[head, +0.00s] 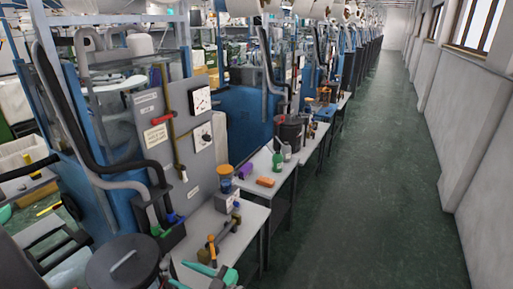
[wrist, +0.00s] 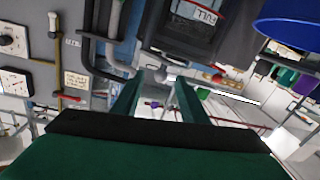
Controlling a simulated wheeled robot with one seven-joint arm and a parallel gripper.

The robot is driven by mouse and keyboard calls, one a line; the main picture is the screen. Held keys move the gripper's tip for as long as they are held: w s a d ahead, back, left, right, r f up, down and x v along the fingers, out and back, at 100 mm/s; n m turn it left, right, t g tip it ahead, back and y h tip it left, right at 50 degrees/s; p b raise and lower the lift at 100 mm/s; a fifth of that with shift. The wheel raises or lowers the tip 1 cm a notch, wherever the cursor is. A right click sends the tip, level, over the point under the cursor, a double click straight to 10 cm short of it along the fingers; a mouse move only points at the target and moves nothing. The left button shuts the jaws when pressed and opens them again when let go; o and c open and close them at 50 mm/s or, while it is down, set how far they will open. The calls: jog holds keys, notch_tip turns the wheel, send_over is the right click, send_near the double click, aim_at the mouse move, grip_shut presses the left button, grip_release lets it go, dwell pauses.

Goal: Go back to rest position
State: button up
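My gripper (wrist: 158,82) shows in the wrist view as two dark green fingers held apart, with nothing gripped between them. Beyond the fingers the wrist view shows pipes, a grey panel and parts of the machines at a steep tilt. In the head view, teal-green pieces (head: 207,271) show at the bottom edge; I cannot tell whether they are my gripper or a tool on the bench.
Blue knitting machines (head: 245,120) line the left side. A grey bench (head: 222,228) carries several tools, and another holds a green bottle (head: 277,162). A dark lidded bin (head: 122,264) stands at the front. The green aisle floor (head: 365,190) is clear beside the right wall.

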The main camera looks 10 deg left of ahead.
jog(key=s+d+f+m+t+h, duration=0.4)
jog(key=s+d+f+m+h, duration=0.25)
jog(key=f, duration=0.35)
jog(key=s+d+f+m+t+h, duration=0.3)
jog(key=s+d+f+m+h, duration=0.3)
jog(key=d+f, duration=0.25)
jog(key=s+d+r+m+t+h, duration=0.1)
jog(key=s+d+m+h, duration=0.25)
jog(key=s+d, duration=0.65)
jog(key=s+d+r+t+h, duration=0.1)
jog(key=s+r+t, duration=0.1)
jog(key=s+r, duration=0.8)
jog(key=shift+f+v, duration=0.25)
jog(key=shift+v, duration=0.8)
jog(key=shift+s, duration=0.1)
jog(key=shift+c, duration=1.1)
jog(key=shift+d+m, duration=0.2)
jog(key=shift+m, duration=0.1)
